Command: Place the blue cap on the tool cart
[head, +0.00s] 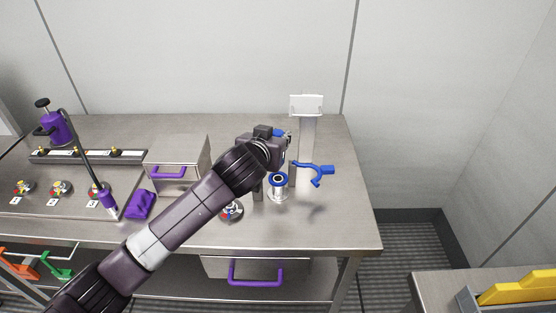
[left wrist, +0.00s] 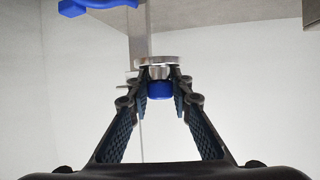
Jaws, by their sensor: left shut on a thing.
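My left gripper (head: 275,187) reaches over the right part of the steel table (head: 345,225). Its fingers stand on either side of a small metal piece with a round blue cap (head: 278,179) on top, and are shut on it. In the left wrist view the blue cap (left wrist: 160,90) shows between the fingers, with a metal disc beyond it near the fingertips. I cannot tell whether the piece touches the table. A grey-topped unit (head: 430,290) at the lower right may be the tool cart; no label shows. My right gripper is not in view.
A round metal part (head: 232,211) and a steel box (head: 178,160) are to the left. A bin with yellow items (head: 515,288) sits on the grey-topped unit.

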